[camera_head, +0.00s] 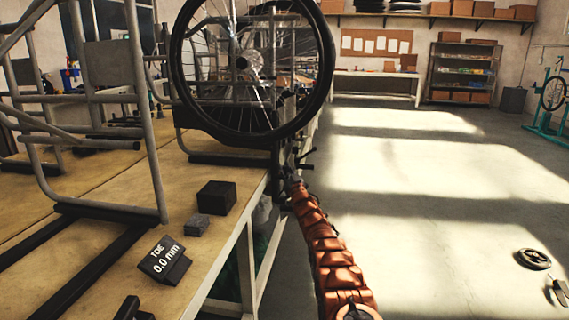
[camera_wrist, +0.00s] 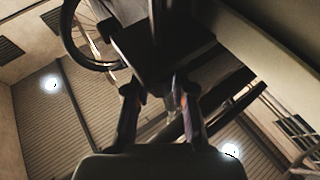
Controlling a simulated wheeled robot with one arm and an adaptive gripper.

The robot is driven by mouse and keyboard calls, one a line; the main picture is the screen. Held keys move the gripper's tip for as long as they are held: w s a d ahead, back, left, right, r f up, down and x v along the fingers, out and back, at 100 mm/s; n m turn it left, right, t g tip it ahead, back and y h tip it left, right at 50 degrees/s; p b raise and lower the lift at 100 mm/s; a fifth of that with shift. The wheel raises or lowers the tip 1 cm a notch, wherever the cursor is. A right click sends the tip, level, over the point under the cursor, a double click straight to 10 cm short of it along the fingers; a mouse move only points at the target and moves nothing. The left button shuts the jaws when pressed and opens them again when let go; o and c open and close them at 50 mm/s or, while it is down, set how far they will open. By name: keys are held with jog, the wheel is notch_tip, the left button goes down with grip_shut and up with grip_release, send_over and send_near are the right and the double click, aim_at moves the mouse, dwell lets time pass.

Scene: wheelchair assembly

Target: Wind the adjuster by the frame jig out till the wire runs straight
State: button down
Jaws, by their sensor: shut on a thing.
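My orange arm reaches up along the front edge of the bench. My gripper (camera_wrist: 160,100) is in the wrist view with a finger on each side of a small, dim part, which I take to be the adjuster (camera_wrist: 172,104). It is shut on it, below a dark block-like fitting (camera_wrist: 150,45). In the head view the gripper end is small and dark at the bench edge, just below the wheel (camera_head: 243,132), and the adjuster cannot be made out. The wire is not clear in either view, so I cannot tell whether it runs straight.
The wooden bench (camera_head: 110,245) carries grey tube frames (camera_head: 150,130), a black block (camera_head: 216,196), a small grey block (camera_head: 196,225) and a display (camera_head: 163,258) reading "TOE 0.0 mm". Open floor (camera_head: 450,210) lies to the right. Shelves (camera_head: 463,72) stand at the back.

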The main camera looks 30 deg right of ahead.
jog(key=shift+r+y+p, duration=0.2)
jog(key=shift+y+p, duration=0.2)
jog(key=shift+p, duration=0.2)
jog(key=shift+f, duration=0.1)
jog(key=c, duration=1)
grip_release()
jog(key=shift+o, duration=0.2)
jog(key=shift+s+f, duration=0.1)
jog(key=d+v, duration=0.1)
jog(key=v, duration=1)
jog(key=shift+s+a+f, duration=0.3)
jog(key=shift+a, duration=0.15)
